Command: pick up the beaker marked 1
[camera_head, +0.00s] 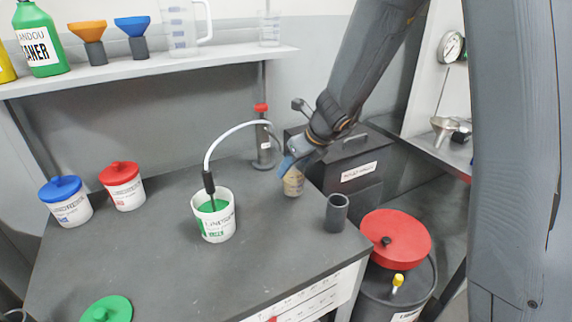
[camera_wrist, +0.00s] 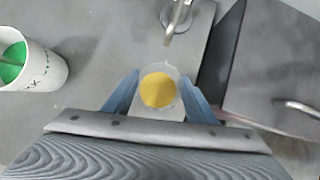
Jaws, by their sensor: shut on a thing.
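The beaker (camera_head: 293,183) is a small pale vessel with tan contents, upright at the right part of the dark bench. From above in the wrist view, the beaker (camera_wrist: 158,88) shows a round rim and yellow contents. My gripper (camera_head: 292,168) comes down on it from above right. In the wrist view the two blue fingers of my gripper (camera_wrist: 158,95) are on either side of the beaker, shut on it. I cannot read a number on it, and I cannot tell whether its base touches the bench.
A white tub with green contents (camera_head: 216,222) stands left of the beaker, a hose leading into it. A dark cylindrical cup (camera_head: 337,213) stands in front right. A dark box (camera_head: 352,165) is close behind right. The bench's front middle is clear.

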